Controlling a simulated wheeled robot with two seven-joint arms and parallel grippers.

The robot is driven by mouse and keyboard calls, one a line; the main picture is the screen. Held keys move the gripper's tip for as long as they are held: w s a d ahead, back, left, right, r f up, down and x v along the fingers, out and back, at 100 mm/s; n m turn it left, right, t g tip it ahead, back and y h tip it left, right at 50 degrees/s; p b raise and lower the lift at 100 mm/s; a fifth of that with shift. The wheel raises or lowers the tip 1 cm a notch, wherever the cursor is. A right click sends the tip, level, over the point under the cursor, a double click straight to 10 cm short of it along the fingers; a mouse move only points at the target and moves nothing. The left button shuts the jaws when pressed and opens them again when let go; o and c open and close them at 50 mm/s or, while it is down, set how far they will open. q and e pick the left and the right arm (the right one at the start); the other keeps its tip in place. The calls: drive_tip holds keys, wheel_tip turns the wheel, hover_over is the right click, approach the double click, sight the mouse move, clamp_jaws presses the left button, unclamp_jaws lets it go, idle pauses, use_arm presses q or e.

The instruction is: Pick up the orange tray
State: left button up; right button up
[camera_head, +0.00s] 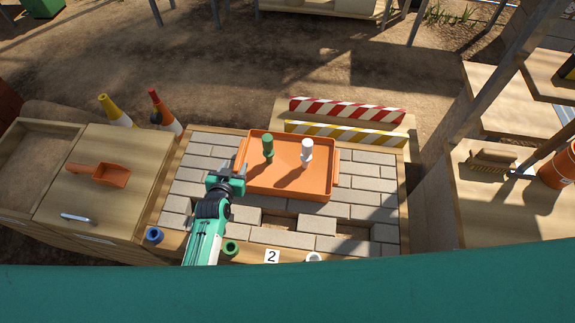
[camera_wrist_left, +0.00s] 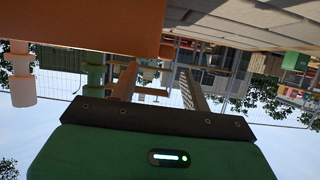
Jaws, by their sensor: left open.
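The orange tray (camera_head: 322,186) lies on the grey brick-topped bench and has a handle on its left and right sides. A green peg-like object (camera_head: 268,147) and a white one (camera_head: 307,151) stand upright on it. My left gripper (camera_head: 232,170) is open and empty beside the tray's left edge, close to the left handle. I cannot tell whether it touches the tray. In the left wrist view the picture is upside down; the orange tray (camera_wrist_left: 95,25) fills the upper left, near the open fingers (camera_wrist_left: 158,82). My right gripper is not in view.
Red-white (camera_head: 348,110) and yellow-white (camera_head: 345,134) striped barriers stand behind the tray. A wooden box with an orange scoop (camera_head: 112,175) is at left. Blue (camera_head: 154,235) and green (camera_head: 231,248) cups sit at the bench front. Bare bricks lie right of the tray.

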sight(240, 154)
use_arm(q)
drive_tip(key=shift+p+x, duration=0.4)
drive_tip(key=shift+x, duration=2.15)
drive_tip(key=shift+r, duration=0.1)
clamp_jaws()
